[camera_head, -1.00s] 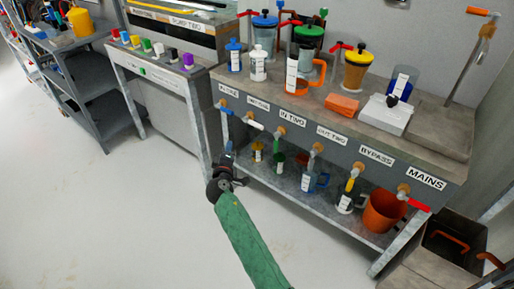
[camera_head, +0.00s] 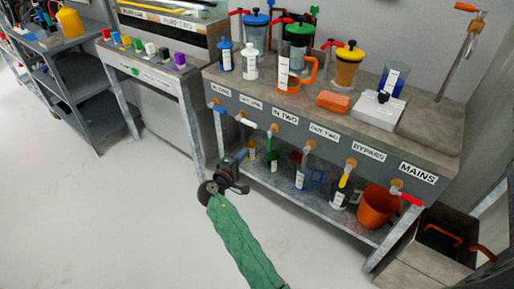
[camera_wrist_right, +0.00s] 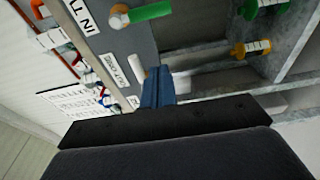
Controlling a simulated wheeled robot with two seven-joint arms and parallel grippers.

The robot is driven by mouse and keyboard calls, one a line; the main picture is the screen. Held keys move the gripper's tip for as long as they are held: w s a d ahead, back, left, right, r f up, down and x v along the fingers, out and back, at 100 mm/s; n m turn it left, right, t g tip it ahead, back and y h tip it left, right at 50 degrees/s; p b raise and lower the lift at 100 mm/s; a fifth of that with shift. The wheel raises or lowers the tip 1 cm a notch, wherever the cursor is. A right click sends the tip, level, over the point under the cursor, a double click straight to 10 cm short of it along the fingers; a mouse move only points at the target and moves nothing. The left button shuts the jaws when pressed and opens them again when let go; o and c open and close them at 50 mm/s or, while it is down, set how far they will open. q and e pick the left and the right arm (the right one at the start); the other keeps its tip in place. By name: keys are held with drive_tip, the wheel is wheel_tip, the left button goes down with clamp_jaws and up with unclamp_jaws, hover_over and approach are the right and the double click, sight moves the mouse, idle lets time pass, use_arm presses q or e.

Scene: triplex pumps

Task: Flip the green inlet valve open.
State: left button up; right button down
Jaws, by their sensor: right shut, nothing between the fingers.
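The green inlet valve (camera_head: 272,141) is on the bench front under the "IN TWO" label (camera_head: 285,116), its handle hanging down. In the right wrist view its green handle (camera_wrist_right: 150,12) shows at the top edge, on an orange knob. My right gripper (camera_head: 240,154), on a green-sleeved arm, is in front of the bench, left of and below the valve, apart from it. In the wrist view its blue fingers (camera_wrist_right: 158,88) are together and empty, close to a white valve handle (camera_wrist_right: 138,78). My left gripper is not in view.
Neighbouring handles flank the valve: white (camera_head: 245,121) to the left, blue (camera_head: 219,108) farther left. A lower shelf (camera_head: 280,186) holds several containers and an orange bucket (camera_head: 379,205). The floor in front is clear.

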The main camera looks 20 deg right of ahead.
sight(269, 144)
drive_tip(key=w+d+p, duration=0.1)
drive_tip(key=w+d, duration=0.2)
drive_tip(key=d, duration=0.5)
drive_tip(key=shift+w+d, duration=0.2)
drive_tip(key=shift+d, duration=0.15)
idle(0.5)
